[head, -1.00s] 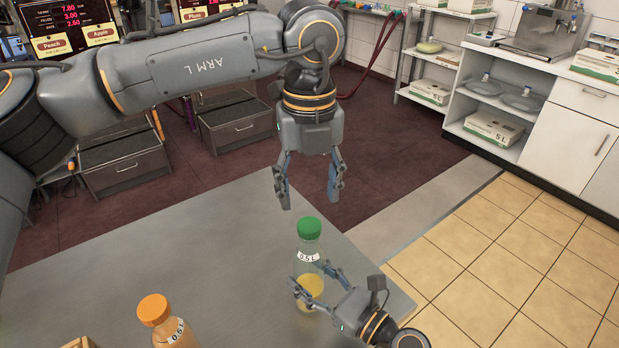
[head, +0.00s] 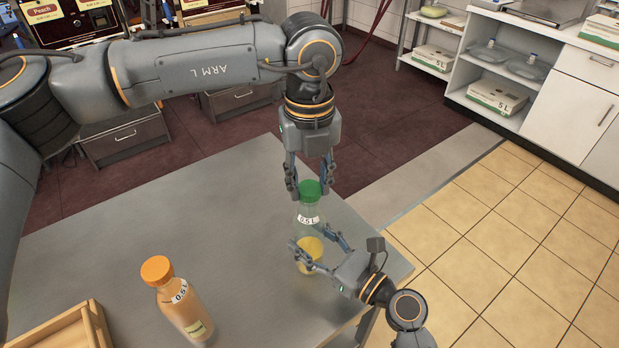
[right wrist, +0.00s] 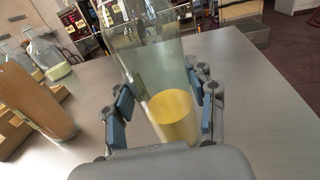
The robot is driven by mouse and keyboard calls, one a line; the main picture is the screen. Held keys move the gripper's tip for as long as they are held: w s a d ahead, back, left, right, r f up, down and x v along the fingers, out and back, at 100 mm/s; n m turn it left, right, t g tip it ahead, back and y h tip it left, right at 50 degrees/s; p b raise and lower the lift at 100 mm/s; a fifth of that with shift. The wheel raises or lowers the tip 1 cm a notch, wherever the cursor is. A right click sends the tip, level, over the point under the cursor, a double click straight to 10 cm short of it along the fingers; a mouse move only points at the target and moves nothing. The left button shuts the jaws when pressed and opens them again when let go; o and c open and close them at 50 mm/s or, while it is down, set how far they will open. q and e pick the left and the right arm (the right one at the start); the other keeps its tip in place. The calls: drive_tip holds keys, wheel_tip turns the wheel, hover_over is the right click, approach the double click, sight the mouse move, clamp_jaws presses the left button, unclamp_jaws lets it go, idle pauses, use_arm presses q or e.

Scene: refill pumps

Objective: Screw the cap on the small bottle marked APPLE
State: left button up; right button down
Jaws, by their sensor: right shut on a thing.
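A clear 0.5 L bottle (head: 309,222) with a green cap (head: 311,189) stands upright near the table's right edge, with yellow content at its bottom. I cannot read a flavour name on it. My right gripper (head: 319,247) is shut on its lower body, one finger on each side; the right wrist view shows the bottle (right wrist: 160,75) between the blue finger pads. My left gripper (head: 310,187) points down from above, its fingertips on either side of the green cap. Whether they press on the cap I cannot tell.
An orange-filled 0.5 L bottle (head: 183,305) with an orange cap stands on the grey table (head: 130,230), left of the held bottle. A wooden crate (head: 65,333) is at the lower left. The table between them is clear.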

use_arm(q)
clamp_jaws()
drive_tip(key=m, duration=0.5)
drive_tip(key=shift+m, duration=0.4)
drive_tip(key=m, duration=0.3)
drive_tip(key=shift+m, duration=0.4)
drive_tip(key=m, duration=0.3)
drive_tip(key=shift+m, duration=0.3)
drive_tip(key=m, duration=0.3)
drive_tip(key=shift+f+m, duration=0.1)
drive_tip(key=shift+m, duration=0.3)
drive_tip(key=m, duration=0.3)
drive_tip(key=shift+m, duration=0.4)
drive_tip(key=m, duration=0.7)
drive_tip(key=o, duration=0.9)
unclamp_jaws()
